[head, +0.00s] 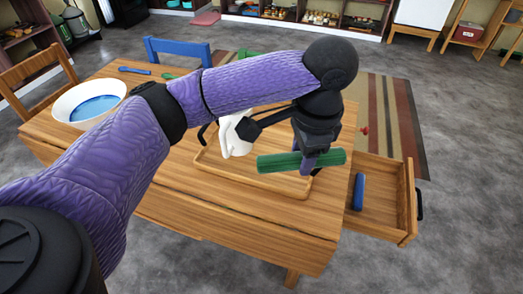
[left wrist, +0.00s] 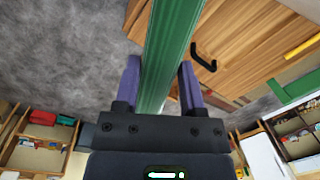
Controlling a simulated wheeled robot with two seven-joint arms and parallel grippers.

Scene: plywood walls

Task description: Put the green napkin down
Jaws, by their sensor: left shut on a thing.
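The green napkin (head: 328,158) is a rolled, ribbed cylinder. In the left wrist view the green napkin (left wrist: 172,45) runs between the two purple fingers of my left gripper (left wrist: 160,78). The exact height over the table is hard to tell. My right gripper is in neither view.
An open drawer (head: 408,208) at the table's right holds a blue roll (head: 359,192). A white pitcher (head: 236,137) stands on the tray, partly behind my arm. A white and blue bowl (head: 92,103) sits at the table's left. The table's front strip is clear.

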